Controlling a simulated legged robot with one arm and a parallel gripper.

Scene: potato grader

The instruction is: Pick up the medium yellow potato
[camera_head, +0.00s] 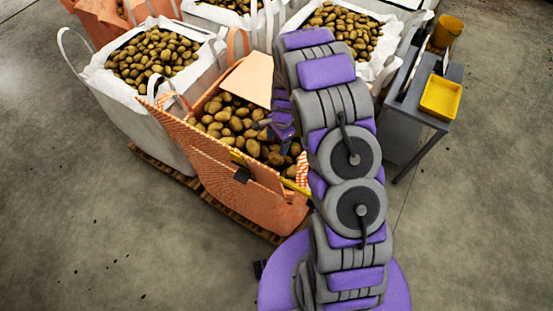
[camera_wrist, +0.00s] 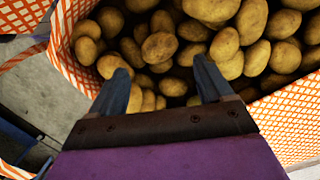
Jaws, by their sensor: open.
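Many yellow-brown potatoes of mixed sizes fill an orange-and-white woven bag (camera_head: 238,172); I cannot tell which one is the medium potato. In the wrist view a mid-sized potato (camera_wrist: 159,47) lies ahead of the space between the fingers, with larger ones to its right. My gripper (camera_wrist: 158,85) is open, its two blue-grey fingers spread and pointing at the pile, with nothing held between them. In the head view my gripper (camera_head: 282,128) is over the right part of the orange bag, partly hidden by my purple and grey arm.
White bulk bags of potatoes stand at the left (camera_head: 145,120) and behind the arm (camera_head: 375,68). The concrete floor in front is clear.

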